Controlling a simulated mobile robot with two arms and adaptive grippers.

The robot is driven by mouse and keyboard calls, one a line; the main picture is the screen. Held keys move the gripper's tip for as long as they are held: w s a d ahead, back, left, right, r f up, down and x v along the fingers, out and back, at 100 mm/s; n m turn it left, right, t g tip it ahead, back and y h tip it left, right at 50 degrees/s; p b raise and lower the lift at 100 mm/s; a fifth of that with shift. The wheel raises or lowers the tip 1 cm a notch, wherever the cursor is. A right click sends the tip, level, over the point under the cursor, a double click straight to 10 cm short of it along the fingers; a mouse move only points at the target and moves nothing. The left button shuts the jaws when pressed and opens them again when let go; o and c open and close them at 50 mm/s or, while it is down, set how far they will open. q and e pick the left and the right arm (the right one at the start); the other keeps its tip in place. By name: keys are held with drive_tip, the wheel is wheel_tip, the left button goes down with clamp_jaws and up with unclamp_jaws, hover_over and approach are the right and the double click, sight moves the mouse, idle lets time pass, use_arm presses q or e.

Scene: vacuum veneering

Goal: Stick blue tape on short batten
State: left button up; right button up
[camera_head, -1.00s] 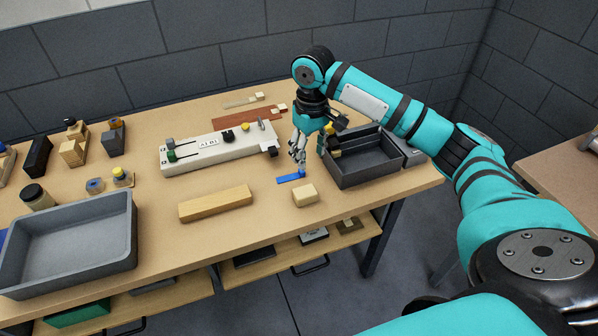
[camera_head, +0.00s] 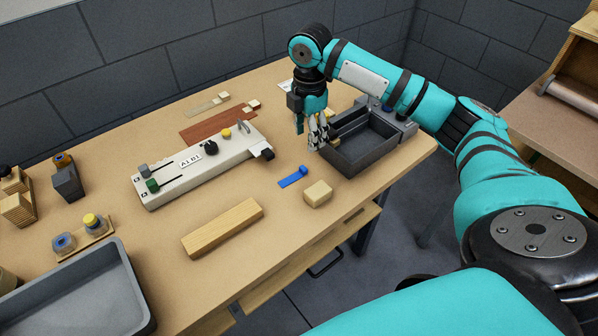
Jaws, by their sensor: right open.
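The blue tape (camera_head: 291,178) is a short strip on the bare tabletop, with a raised end at its right. The small pale wooden block (camera_head: 318,194), which looks like the short batten, lies just right of and in front of the tape, apart from it. A longer wooden batten (camera_head: 222,228) lies further left. My right gripper (camera_head: 318,143) is open, pointing down behind the tape, beside the left edge of the dark grey tray (camera_head: 364,172). I see nothing held between its fingers. My left gripper is out of view.
A white device with knobs (camera_head: 196,170) stands behind the long batten. A reddish-brown veneer strip (camera_head: 217,127) lies behind it. A large grey bin (camera_head: 138,277) is at front left, with small blocks beyond it.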

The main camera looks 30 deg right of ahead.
hover_over(304, 167)
drive_tip(key=f, duration=0.6)
drive_tip(key=shift+s, duration=0.35)
drive_tip(key=shift+f+p, duration=0.3)
drive_tip(key=shift+w+f+p, duration=0.15)
drive_tip(key=shift+f+p, duration=0.1)
drive_tip(key=shift+f, duration=1.1)
drive_tip(key=shift+w+f+p, duration=0.15)
drive_tip(key=shift+f+p, duration=0.1)
drive_tip(key=shift+f, duration=1.1)
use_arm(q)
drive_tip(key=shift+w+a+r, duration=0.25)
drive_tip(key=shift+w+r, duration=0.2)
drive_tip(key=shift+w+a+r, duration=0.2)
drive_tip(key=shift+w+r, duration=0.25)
use_arm(e)
drive_tip(key=c, duration=0.8)
